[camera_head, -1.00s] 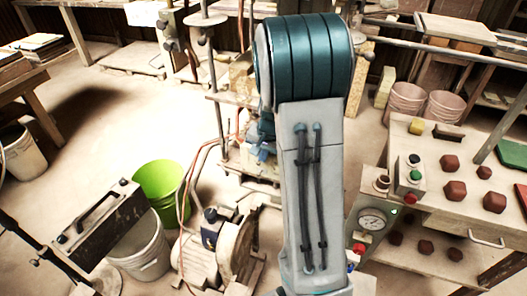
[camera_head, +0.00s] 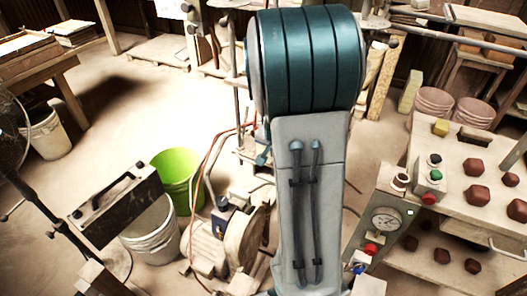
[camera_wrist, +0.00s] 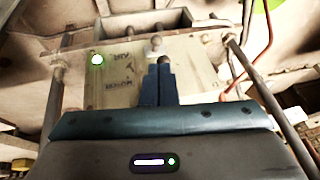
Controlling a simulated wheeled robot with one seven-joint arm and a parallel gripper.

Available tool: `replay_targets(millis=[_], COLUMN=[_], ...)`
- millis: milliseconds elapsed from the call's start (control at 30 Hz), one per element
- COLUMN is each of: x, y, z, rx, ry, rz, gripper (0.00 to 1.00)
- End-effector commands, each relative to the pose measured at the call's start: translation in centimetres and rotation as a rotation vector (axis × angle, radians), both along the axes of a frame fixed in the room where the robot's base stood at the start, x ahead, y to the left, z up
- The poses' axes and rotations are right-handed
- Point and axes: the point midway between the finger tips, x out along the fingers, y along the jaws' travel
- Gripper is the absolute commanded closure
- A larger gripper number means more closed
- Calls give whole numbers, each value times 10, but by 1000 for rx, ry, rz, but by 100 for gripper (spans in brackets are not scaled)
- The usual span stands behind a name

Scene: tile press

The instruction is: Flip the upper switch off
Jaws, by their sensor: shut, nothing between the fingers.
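In the wrist view a pale, worn panel (camera_wrist: 187,85) faces me, with dark lettering that looks upside down and is hard to read. A small switch with a light rounded tip (camera_wrist: 154,43) stands out from it, just beyond my fingertips. My gripper (camera_wrist: 158,68) is shut and empty, its two dark fingers together and pointing at the panel. The fingers hide part of the panel, and I cannot tell whether they touch the switch. A green lamp (camera_wrist: 97,59) is lit on the panel's left side. In the head view my arm hides the gripper and the switch.
In the wrist view a metal rod (camera_wrist: 255,85) and an orange hose (camera_wrist: 247,45) run right of the panel. In the head view a table with reddish blocks (camera_head: 477,168) and a gauge (camera_head: 386,220) stands right, and a green bucket (camera_head: 178,172) and motor (camera_head: 207,247) stand left.

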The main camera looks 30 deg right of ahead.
Motion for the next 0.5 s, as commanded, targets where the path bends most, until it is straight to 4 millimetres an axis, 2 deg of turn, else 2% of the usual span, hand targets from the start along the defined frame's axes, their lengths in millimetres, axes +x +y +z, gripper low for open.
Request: replay_targets(millis=[333,500], x=[-8,-8], y=[3,4], z=[-17,-14], rx=[2,2], ry=[2,3], rz=[-11,-8], gripper=[100,100])
